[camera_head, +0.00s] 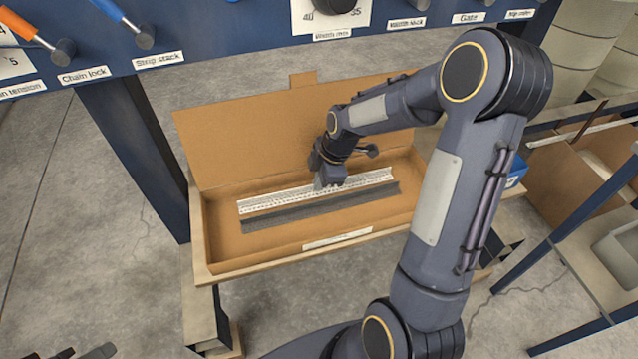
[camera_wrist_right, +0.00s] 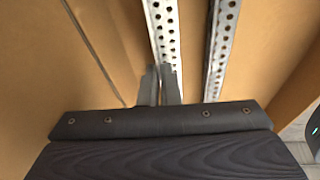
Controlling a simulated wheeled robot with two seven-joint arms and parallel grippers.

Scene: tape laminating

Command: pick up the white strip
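The white strip (camera_head: 275,198) is a long perforated piece lying in the open cardboard box (camera_head: 228,262). It also shows in the right wrist view (camera_wrist_right: 162,25), running away beyond the fingertips. My right gripper (camera_head: 328,183) reaches down into the box at about the middle of this strip. In the right wrist view its two fingers (camera_wrist_right: 160,85) are close together over the strip, with only a narrow gap, and look shut on it; they hide the strip at the grip. A dark part that looks like my left gripper (camera_head: 92,353) shows at the bottom left edge, mostly cut off.
A dark grey strip (camera_head: 320,206) lies parallel and close in front of the white one. The box's raised lid (camera_head: 250,135) stands behind. A blue labelled panel (camera_head: 230,35) runs across the top. A workbench with a grey bin (camera_head: 622,252) is at right.

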